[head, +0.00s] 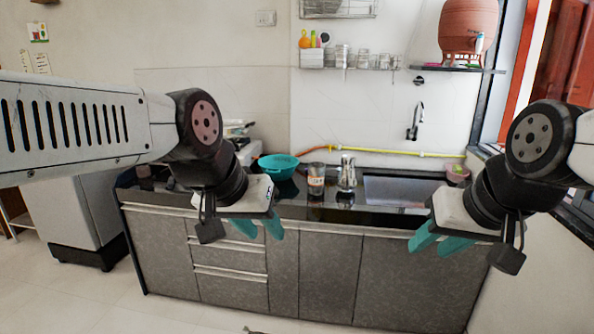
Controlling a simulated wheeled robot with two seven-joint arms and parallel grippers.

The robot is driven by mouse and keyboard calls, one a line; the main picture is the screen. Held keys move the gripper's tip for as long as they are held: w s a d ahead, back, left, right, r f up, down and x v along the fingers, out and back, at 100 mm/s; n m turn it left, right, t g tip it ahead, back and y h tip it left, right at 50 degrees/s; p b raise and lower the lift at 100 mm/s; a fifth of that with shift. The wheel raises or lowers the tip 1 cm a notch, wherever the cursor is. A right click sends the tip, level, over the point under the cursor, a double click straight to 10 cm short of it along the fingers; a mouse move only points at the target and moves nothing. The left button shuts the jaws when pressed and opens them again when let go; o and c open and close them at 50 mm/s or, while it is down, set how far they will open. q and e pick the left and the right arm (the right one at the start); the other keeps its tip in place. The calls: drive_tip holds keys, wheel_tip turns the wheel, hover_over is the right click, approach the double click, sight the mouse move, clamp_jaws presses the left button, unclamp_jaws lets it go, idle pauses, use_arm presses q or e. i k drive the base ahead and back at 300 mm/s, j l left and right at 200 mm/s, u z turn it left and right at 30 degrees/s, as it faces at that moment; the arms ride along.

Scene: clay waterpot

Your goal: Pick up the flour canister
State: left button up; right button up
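A clear canister-like container with an orange-brown band (316,179) stands on the dark counter, left of a shiny metal pot (347,173). I cannot tell for certain that it is the flour canister; no label is readable. My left gripper (259,229) has teal fingers spread apart, with nothing between them. It appears in front of the counter, left of the container in the picture. My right gripper (439,241) also has its teal fingers apart and empty, in front of the counter below the sink. Neither gripper touches the container or the pot.
A teal bowl (278,167) sits left of the container. The sink (398,190) and tap (415,122) are to the right. A wall shelf (455,69) holds a large clay waterpot (467,30). Grey cabinets (326,270) front the counter. A pink bowl (457,172) stands in the right corner.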

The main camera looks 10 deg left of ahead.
sight(317, 170)
drive_tip(key=i+j+u, duration=0.35)
drive_tip(key=i+j, duration=0.35)
drive_tip(key=i+l+u, duration=0.4)
drive_tip(key=l, duration=0.25)
drive_tip(key=i+l+u, duration=0.2)
drive_tip(key=i+l, duration=0.15)
drive_tip(key=l+u, duration=0.2)
drive_tip(key=l, duration=0.65)
